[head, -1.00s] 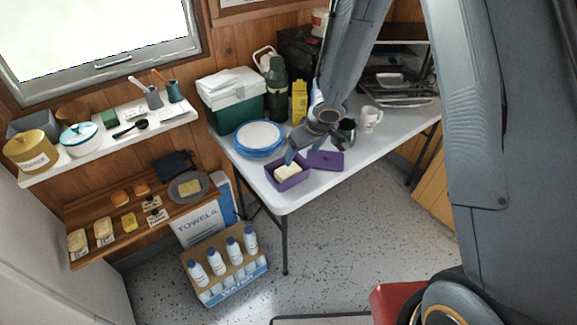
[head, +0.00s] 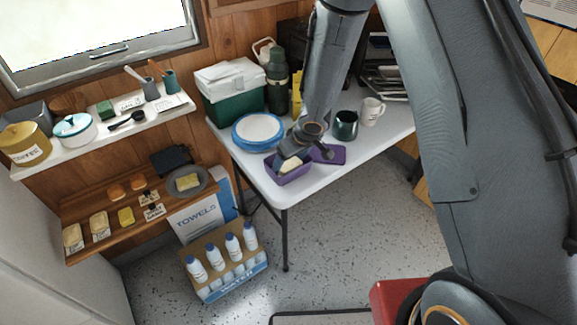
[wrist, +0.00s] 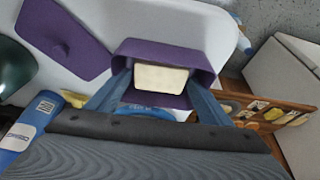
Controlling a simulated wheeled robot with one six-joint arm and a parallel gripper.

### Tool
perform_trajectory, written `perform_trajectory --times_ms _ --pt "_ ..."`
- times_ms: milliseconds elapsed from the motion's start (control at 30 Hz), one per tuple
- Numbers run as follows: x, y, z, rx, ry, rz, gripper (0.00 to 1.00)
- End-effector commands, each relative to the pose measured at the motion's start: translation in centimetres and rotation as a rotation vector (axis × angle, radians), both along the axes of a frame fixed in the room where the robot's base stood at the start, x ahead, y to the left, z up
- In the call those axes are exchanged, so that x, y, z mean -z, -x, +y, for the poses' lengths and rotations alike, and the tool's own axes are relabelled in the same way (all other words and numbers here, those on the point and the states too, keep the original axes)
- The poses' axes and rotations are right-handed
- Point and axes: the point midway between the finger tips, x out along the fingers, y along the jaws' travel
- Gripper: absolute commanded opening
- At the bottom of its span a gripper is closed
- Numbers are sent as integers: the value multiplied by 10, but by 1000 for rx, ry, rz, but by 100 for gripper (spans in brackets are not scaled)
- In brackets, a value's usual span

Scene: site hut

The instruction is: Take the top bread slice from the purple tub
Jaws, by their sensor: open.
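The purple tub (head: 293,177) stands near the front corner of the white table, and it also shows in the wrist view (wrist: 195,54). A pale bread slice (head: 289,165) shows in its opening; in the wrist view the slice (wrist: 160,79) faces me. Any slices under it are hidden. My gripper (head: 294,157) is over the tub, pointing down. In the wrist view my gripper (wrist: 163,84) is open, with one blue finger on each side of the slice. I cannot tell whether the fingers touch it.
The purple lid (head: 329,154) lies flat right of the tub. Blue-rimmed plates (head: 258,131) stand behind left. A dark green mug (head: 345,124) and white mug (head: 371,111) stand to the right. The table's front edge is close to the tub.

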Motion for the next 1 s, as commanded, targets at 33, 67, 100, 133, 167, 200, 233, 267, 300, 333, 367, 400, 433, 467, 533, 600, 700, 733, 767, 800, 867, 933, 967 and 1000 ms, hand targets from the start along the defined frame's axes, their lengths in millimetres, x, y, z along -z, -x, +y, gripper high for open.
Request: perform_trajectory --times_ms 33,67,100,133,167,200,233,267,300,333,367,400,433,467,533,600,700,733,767,800,867,933,967,1000 --pt "0 0 0 0 0 0 73" --pt "-1 0 0 0 0 0 73" --pt "0 0 0 0 0 0 73" --pt "-1 0 0 0 0 0 68" --pt "-1 0 0 0 0 0 63" --pt "-1 0 0 0 0 0 57" --pt "-1 0 0 0 0 0 52" --pt "-1 0 0 0 0 0 46" --pt "0 0 0 0 0 0 42" --pt "-1 0 0 0 0 0 42" --pt "-1 0 0 0 0 0 42" --pt "0 0 0 1 0 0 42" --pt "0 0 0 1 0 0 42" --pt "-1 0 0 1 0 0 42" --pt "-1 0 0 1 0 0 42" --pt "-2 0 0 1 0 0 42" --pt "-7 0 0 0 0 0 42" --pt "-10 0 0 0 0 0 42" --pt "-12 1 0 0 0 0 42" --pt "-16 1 0 -1 0 0 42" --pt "-24 1 0 -1 0 -1 42" --pt "-34 1 0 0 1 -1 42" --pt "-38 1 -1 -1 1 -1 42" --pt "-45 1 0 -1 1 -1 42"
